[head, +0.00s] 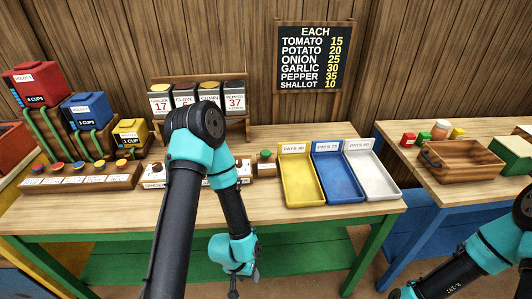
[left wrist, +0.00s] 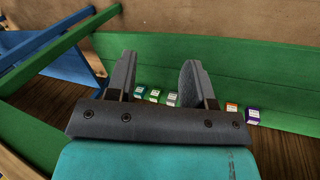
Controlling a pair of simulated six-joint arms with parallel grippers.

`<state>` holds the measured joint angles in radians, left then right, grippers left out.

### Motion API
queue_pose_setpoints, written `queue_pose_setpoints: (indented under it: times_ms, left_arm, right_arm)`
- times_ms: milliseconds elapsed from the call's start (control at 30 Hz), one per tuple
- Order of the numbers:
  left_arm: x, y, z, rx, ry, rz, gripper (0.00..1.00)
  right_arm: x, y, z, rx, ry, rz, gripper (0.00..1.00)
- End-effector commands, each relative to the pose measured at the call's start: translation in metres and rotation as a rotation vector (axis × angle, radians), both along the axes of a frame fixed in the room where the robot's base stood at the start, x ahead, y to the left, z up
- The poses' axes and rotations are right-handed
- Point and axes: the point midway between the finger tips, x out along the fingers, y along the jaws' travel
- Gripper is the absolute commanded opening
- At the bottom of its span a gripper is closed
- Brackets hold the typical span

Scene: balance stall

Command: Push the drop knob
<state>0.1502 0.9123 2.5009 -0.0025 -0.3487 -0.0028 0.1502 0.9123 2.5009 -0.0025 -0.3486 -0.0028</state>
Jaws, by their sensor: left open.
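In the head view a small wooden block with a green knob (head: 265,155) on top stands on the table, just left of the yellow tray; I cannot read a label that names it the drop knob. Several coloured knobs also top a long labelled wooden strip (head: 80,178) at the left. My left gripper (head: 233,288) hangs low in front of the table, below its top and well away from the green knob. In the left wrist view its two fingers (left wrist: 160,80) are apart with nothing between them. My right arm shows at the lower right, but its gripper is out of view.
Yellow (head: 300,181), blue (head: 337,179) and white (head: 373,177) trays stand right of the block. Labelled jars (head: 208,97) stand behind my left arm, which hides part of a white-fronted strip (head: 153,174). In the left wrist view small boxes (left wrist: 172,99) lie on a green surface.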

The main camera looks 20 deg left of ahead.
Motion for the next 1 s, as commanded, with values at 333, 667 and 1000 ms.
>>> queue_pose_setpoints:
  times_ms: [333, 667, 1000]
  left_arm:
    - [0.0, 0.0, 0.0, 0.0, 0.0, 0.0, 0.14]
    - [0.0, 0.0, 0.0, 0.0, 0.0, 0.0, 0.0]
    - [0.0, 0.0, 0.0, 0.0, 0.0, 0.0, 0.0]
  right_arm:
    - [0.0, 0.0, 0.0, 0.0, 0.0, 0.0, 0.43]
    - [0.0, 0.0, 0.0, 0.0, 0.0, 0.0, 0.43]
    - [0.0, 0.0, 0.0, 0.0, 0.0, 0.0, 0.43]
